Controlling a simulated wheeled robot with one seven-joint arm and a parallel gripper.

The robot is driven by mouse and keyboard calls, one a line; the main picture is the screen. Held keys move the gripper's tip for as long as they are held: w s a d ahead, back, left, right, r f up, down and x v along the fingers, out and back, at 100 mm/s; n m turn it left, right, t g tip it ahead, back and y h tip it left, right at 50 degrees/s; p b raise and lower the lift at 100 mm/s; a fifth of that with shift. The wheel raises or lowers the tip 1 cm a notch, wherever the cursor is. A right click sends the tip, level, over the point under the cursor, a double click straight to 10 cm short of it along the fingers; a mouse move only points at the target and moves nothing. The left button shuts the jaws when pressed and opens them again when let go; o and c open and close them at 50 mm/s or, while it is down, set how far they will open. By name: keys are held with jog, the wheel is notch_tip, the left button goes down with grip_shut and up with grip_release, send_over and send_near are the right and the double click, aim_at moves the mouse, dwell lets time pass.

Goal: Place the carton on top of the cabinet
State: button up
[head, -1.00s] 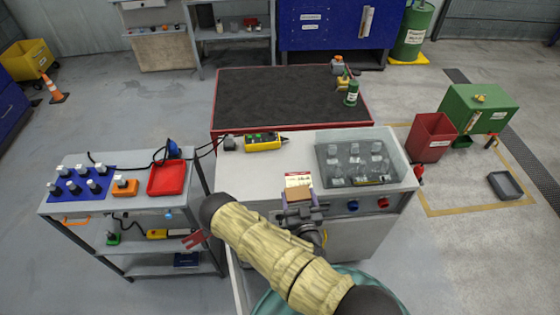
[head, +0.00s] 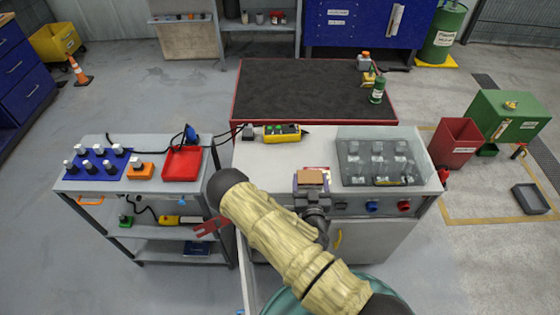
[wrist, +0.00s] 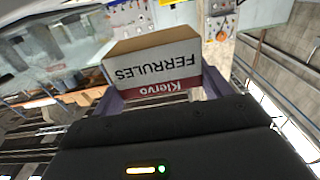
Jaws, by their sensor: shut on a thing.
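The carton (head: 312,175) is a small box with a brown side, white faces and a red band. Its "Klervo FERRULES" lettering reads upside down in the wrist view (wrist: 155,72). My gripper (head: 312,184) is shut on the carton, with a finger on each side in the wrist view (wrist: 158,92). The grey cabinet (head: 268,158) has a pale top and front knobs. In the head view the carton overlaps the front edge of the cabinet top; I cannot tell its height above it. My arm hides part of the cabinet front.
A clear cover (head: 352,148) with bottles inside takes the right of the cabinet top. A yellow tester (head: 283,133) lies at its back left. The left and middle top is bare. A cart (head: 75,184) with a red tray (head: 183,162) stands left. A dark-topped table (head: 300,90) is behind.

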jog(key=w+a+r+b, duration=0.2)
jog(key=w+a+b, duration=0.1)
jog(key=a+b, duration=0.3)
jog(key=w+a+r+b, duration=0.2)
jog(key=a+r+b, duration=0.1)
jog(key=a+b, duration=0.3)
jog(key=shift+w+a, duration=0.2)
jog(key=shift+w, duration=0.2)
jog(key=shift+d, duration=0.1)
notch_tip(320, 180, down, 5)
jog(key=shift+d+f+p, duration=0.1)
jog(key=shift+f+p, duration=0.05)
jog(key=shift+p, duration=0.25)
jog(key=shift+s+f, duration=0.1)
jog(key=shift+f, duration=0.1)
jog(key=shift+f, duration=0.1)
